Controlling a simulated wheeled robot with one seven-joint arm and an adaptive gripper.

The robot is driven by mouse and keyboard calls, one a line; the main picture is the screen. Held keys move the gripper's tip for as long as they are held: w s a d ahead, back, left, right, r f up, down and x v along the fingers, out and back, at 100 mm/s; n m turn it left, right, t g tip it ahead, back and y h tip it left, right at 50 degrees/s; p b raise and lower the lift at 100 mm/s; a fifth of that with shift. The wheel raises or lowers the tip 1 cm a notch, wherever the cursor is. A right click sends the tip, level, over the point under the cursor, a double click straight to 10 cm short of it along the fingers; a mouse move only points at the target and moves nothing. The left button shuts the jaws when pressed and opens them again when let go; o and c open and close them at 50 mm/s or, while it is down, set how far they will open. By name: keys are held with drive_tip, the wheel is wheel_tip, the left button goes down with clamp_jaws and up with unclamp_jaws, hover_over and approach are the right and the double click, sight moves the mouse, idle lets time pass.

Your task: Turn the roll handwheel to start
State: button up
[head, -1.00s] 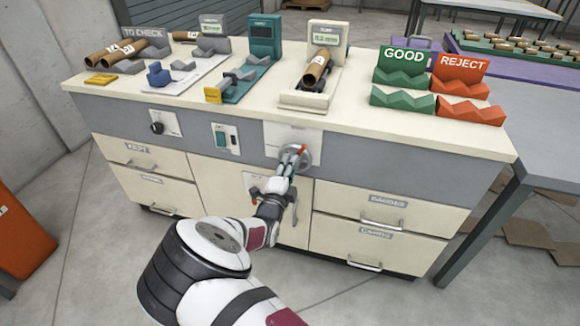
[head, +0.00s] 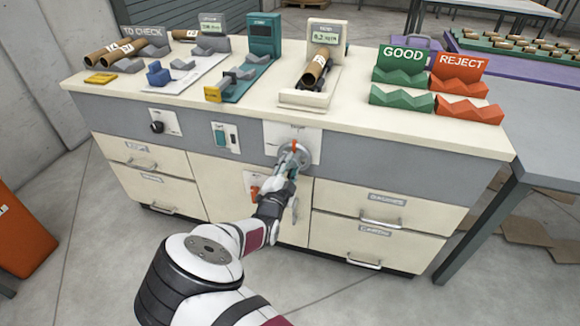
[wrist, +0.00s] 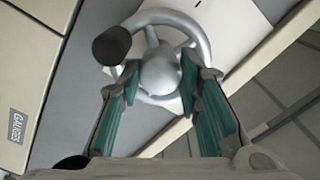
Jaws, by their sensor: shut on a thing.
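The grey handwheel (head: 292,157) sits on a white plate (head: 312,137) on the front of the bench, below the roll stand. In the wrist view the handwheel (wrist: 195,22) has a rim, spokes, a round hub and a black knob (wrist: 112,46) at upper left. My gripper (head: 288,170) reaches it from the front. In the wrist view my gripper (wrist: 158,88) has its teal-padded fingers on either side of the hub, shut on the wheel. A small orange mark (head: 294,146) shows at the wheel in the head view. My fingers partly hide the wheel there.
On the bench top (head: 362,125) stand a cardboard roll (head: 316,70) on a stand, a green GOOD rack (head: 402,68) and an orange REJECT rack (head: 460,75). A switch (head: 226,136) is left of the wheel. Drawers (head: 375,215) with protruding handles lie below.

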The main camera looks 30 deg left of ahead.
drive_tip(key=shift+f, duration=0.1)
drive_tip(key=o, duration=1.1)
drive_tip(key=shift+o, duration=0.2)
wheel_tip(320, 180, up, 10)
